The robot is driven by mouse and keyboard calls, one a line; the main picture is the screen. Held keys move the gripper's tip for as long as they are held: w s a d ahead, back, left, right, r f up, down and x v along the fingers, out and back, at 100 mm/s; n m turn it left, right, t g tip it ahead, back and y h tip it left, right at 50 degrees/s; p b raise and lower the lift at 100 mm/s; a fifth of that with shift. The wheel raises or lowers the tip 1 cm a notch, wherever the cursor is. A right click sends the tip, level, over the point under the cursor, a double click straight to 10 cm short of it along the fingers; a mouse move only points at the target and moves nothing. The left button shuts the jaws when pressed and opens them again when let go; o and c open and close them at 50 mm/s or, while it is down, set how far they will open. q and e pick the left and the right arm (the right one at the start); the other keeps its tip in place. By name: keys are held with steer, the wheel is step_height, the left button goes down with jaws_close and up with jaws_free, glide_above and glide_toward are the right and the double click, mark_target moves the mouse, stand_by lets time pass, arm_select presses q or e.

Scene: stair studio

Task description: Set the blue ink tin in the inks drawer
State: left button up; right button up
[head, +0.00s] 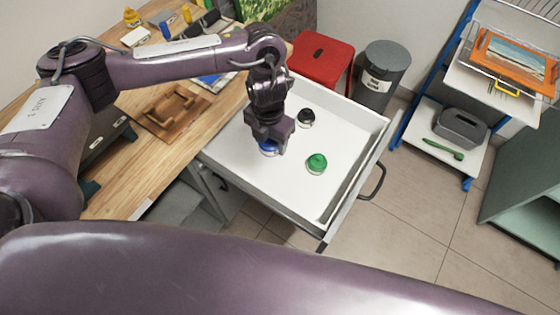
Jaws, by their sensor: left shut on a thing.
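The inks drawer (345,145) is pulled out from the wooden workbench, a white tray with a dark handle on its right side. A green tin (316,163) and a black tin (306,117) stand inside it. My left gripper (268,146) is over the left part of the drawer, pointing down and shut on the blue ink tin (268,152). The gripper hides most of the tin. I cannot tell whether the tin touches the drawer floor. My right gripper is not in view.
A wooden rack (172,112) and small bottles stand on the workbench (135,170). A red stool (322,59) and a grey bin (381,72) stand behind the drawer. A blue-framed shelf cart (398,125) is at the right.

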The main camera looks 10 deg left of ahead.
arm_select(q)
steer(key=b, duration=0.4)
glide_above(272, 175)
step_height(272, 175, down, 13)
steer(key=shift+r, duration=0.1)
steer(key=shift+w+f+b, duration=0.1)
steer(key=shift+f+b, duration=1.15)
steer(key=shift+f, duration=0.6)
steer(key=shift+f, duration=0.1)
steer(key=o, duration=0.8)
steer(key=shift+f, duration=0.1)
steer(key=o, duration=0.4)
steer(key=shift+o, duration=0.2)
